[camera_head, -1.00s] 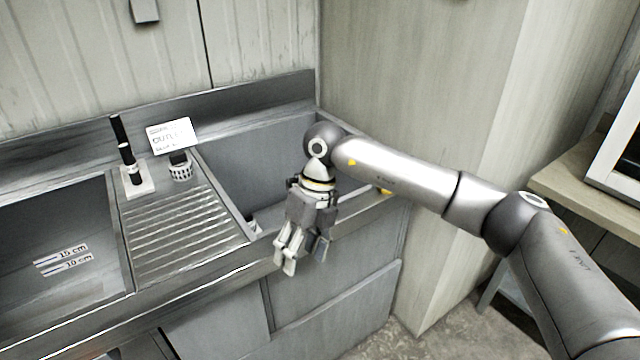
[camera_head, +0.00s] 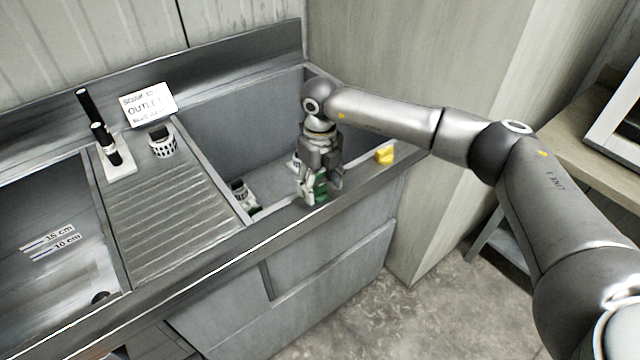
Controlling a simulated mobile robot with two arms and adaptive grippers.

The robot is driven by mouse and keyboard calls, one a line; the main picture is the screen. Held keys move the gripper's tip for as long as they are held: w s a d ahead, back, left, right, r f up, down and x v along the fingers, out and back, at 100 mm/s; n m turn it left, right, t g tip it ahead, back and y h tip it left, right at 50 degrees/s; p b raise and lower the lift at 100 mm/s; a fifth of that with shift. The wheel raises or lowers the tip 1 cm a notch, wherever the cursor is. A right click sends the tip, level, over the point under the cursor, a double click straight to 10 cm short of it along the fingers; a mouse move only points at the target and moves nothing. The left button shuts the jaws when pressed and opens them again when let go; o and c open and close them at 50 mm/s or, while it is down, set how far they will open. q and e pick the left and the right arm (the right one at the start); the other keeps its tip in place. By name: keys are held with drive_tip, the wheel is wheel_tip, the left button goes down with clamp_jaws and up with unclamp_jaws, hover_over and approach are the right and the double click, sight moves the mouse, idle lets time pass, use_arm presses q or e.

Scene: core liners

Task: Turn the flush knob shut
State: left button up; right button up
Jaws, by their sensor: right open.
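A small green part (camera_head: 320,187) shows between the fingers of my right gripper, at the front rim of the right-hand basin; it may be the flush knob, but the fingers hide most of it. My right gripper (camera_head: 321,192) is open and points down around it; I cannot tell if the fingers touch it. A yellow block-like part (camera_head: 384,154) sits on the same rim, to the right of the gripper. No label on either part is readable. My left gripper is out of view.
The right basin (camera_head: 235,115) holds small white-and-dark items (camera_head: 241,191). Left of it are a ribbed drainboard (camera_head: 170,215), a dotted holder (camera_head: 163,143), black upright rods (camera_head: 88,106) and an outlet sign (camera_head: 149,105). A wall panel (camera_head: 410,60) stands close on the right.

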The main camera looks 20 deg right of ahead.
drive_tip(key=shift+f, duration=0.9)
drive_tip(key=shift+c, duration=0.2)
drive_tip(key=shift+s, duration=0.1)
drive_tip(key=c, duration=1)
